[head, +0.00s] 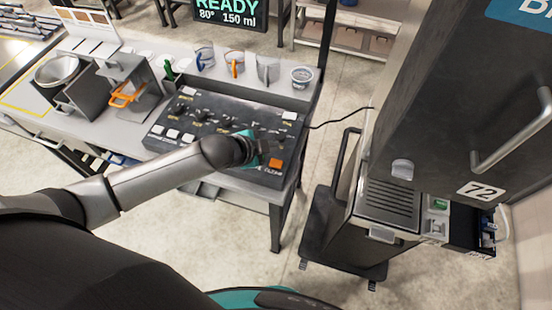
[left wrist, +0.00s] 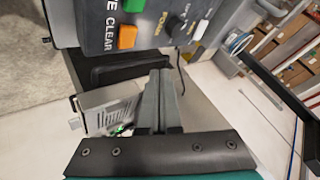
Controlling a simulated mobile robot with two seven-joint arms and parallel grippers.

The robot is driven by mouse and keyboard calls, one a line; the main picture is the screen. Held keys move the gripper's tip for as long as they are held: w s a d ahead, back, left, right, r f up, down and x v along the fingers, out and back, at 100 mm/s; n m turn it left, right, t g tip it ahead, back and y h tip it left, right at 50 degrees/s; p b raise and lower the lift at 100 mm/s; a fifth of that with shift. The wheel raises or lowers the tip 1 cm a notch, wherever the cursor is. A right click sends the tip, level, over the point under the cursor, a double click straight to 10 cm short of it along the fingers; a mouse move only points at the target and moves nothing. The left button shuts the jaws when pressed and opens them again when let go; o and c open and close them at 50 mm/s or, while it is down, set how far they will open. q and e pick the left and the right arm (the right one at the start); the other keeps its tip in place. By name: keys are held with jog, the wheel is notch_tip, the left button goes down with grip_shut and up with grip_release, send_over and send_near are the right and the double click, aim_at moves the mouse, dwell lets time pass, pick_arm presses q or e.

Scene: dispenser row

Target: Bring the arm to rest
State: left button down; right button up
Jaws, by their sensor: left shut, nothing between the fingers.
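My left arm reaches in from the left in the head view. Its gripper (head: 264,152) is over the right end of a dark control panel (head: 190,122), beside an orange button (head: 275,163). In the left wrist view the two fingers of this gripper (left wrist: 158,85) are together with nothing between them. They point toward the panel (left wrist: 150,12), where a green button, an orange button (left wrist: 127,37) and the word CLEAR show. I cannot tell whether the fingertips touch the panel. My right gripper is in neither view.
Cups (head: 235,63) stand in a row behind the panel. A dispenser with an orange handle (head: 124,97) and a round bowl (head: 57,69) are on the left. A tall dark machine marked 72 (head: 440,100) stands at the right. Open floor (head: 325,150) lies between it and the counter.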

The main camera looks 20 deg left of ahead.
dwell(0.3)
pick_arm(q)
jog(key=s+d+r+n+g, duration=0.1)
jog(key=s+d+r+n, duration=0.1)
jog(key=s+d+n, duration=0.45)
jog(key=s+a+r+n+g+y, duration=0.25)
jog(key=s+a, duration=0.25)
jog(key=s, duration=0.3)
jog(key=s+a+r+n+g+y, duration=0.1)
jog(key=s+a+r+n, duration=0.2)
jog(key=s, duration=0.5)
notch_tip(320, 180, down, 33)
jog(key=a+g+b, duration=0.1)
jog(key=b, duration=1.1)
jog(key=s+a+f+g+b, duration=0.1)
jog(key=s+f+b, duration=0.4)
jog(key=f, duration=0.9)
jog(key=s+a+f+b, duration=0.2)
jog(key=s+f+b, duration=0.4)
jog(key=s+f, duration=0.5)
notch_tip(320, 180, down, 3)
jog(key=shift+s+r+g+b, duration=0.15)
jog(key=shift+s+g+b, duration=0.15)
jog(key=shift+s+g, duration=0.05)
